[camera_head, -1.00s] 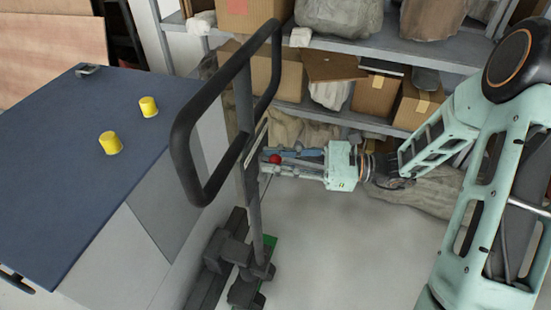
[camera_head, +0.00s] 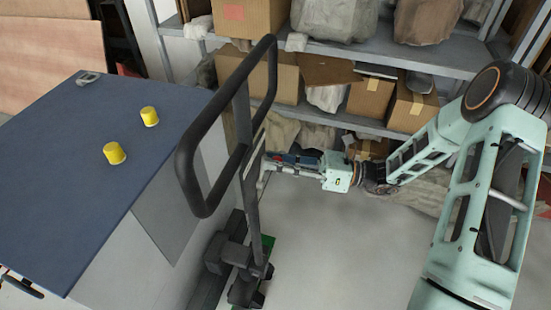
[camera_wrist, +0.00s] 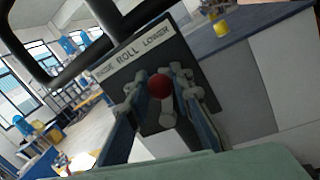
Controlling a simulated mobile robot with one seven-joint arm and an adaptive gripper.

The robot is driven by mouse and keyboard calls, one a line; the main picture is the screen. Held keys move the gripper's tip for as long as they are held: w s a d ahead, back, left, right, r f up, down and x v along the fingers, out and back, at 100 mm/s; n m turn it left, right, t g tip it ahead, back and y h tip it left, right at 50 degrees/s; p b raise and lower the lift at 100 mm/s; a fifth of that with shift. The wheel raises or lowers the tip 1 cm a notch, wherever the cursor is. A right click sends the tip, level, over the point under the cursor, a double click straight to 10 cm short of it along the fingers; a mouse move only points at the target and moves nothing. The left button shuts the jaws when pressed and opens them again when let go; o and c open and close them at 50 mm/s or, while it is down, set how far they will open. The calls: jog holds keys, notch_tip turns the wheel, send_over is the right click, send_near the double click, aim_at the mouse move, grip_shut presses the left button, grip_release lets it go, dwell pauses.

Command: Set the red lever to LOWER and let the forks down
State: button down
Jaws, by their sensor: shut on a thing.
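The red lever's round knob (camera_wrist: 160,86) sits between the fingers of my gripper (camera_wrist: 162,88), which is shut on it. A dark plate (camera_wrist: 180,58) behind it carries a label strip (camera_wrist: 133,50) reading RAISE, ROLL and LOWER. The knob appears below the strip, around ROLL and toward LOWER; its exact setting is unclear. In the head view my gripper (camera_head: 292,164) reaches leftward to the upright of the pallet truck (camera_head: 248,185), below its black loop handle (camera_head: 190,185). The knob is mostly hidden there. The forks cannot be made out.
A blue-topped cabinet (camera_head: 70,150) with two yellow cylinders (camera_head: 115,153) (camera_head: 149,116) stands left of the truck. Shelves (camera_head: 385,52) with cartons and sacks are behind. Grey floor (camera_head: 330,255) is open at right of the truck.

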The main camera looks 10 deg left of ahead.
jog(key=shift+w+f+m, duration=0.15)
jog(key=shift+w+m, duration=0.05)
jog(key=shift+m, duration=0.2)
jog(key=c, duration=1.7)
grip_release()
jog(key=d, duration=0.4)
jog(key=d+f, duration=0.1)
jog(key=d, duration=0.3)
jog(key=w+d, duration=0.1)
jog(key=d, duration=0.3)
jog(key=shift+f, duration=0.15)
jog(key=shift+w, duration=0.15)
